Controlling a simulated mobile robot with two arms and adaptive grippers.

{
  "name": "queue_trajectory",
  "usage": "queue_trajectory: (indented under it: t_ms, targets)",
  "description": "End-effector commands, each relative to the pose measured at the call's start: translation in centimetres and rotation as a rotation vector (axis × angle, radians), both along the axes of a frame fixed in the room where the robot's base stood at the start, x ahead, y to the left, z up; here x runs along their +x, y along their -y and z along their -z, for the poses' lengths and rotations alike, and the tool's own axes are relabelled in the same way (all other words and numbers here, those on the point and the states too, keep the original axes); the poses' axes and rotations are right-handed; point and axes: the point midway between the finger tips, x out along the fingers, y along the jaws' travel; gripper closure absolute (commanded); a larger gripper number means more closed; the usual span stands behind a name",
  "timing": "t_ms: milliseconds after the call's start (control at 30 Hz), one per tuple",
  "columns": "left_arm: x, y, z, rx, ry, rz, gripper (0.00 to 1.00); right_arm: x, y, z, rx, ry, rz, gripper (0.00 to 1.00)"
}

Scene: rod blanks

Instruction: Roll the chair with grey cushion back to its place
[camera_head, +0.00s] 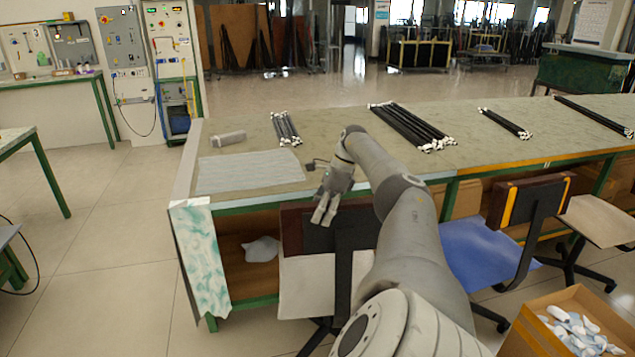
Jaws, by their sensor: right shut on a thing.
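The chair with grey cushion (306,288) stands at the front of the long workbench, toward its left end. Its dark backrest (345,238) faces me, and my right arm hides part of the seat and base. My right gripper (324,212) reaches down to the top edge of that backrest and is shut on it. My left gripper is not in view.
A chair with blue cushion (480,252) and one with beige seat (600,218) stand right along the workbench (335,118). An open cardboard box (530,330) of white and blue items is at lower right. Floor (110,260) at left is clear.

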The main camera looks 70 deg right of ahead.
Motion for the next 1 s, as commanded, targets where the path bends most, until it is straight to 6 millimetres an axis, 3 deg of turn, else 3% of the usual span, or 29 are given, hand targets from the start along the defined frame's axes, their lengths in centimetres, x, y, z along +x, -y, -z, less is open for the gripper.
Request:
queue_trajectory:
  t_ms: [267,300,467,833,1000]
  targets:
    - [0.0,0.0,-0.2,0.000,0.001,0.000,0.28,-0.1,-0.1,0.1,0.007,-0.007,-0.006,1.00]
    - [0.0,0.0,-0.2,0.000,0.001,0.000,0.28,-0.1,-0.2,0.1,0.007,-0.007,-0.006,0.52]
    - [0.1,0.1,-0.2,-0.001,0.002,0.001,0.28,-0.1,-0.1,0.1,0.007,-0.006,-0.005,0.31]
    - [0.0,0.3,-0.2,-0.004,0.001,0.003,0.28,-0.1,-0.1,-0.1,0.006,-0.004,-0.004,0.31]
    - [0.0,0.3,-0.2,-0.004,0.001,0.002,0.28,-0.3,0.3,-1.1,0.004,-0.001,-0.003,0.31]
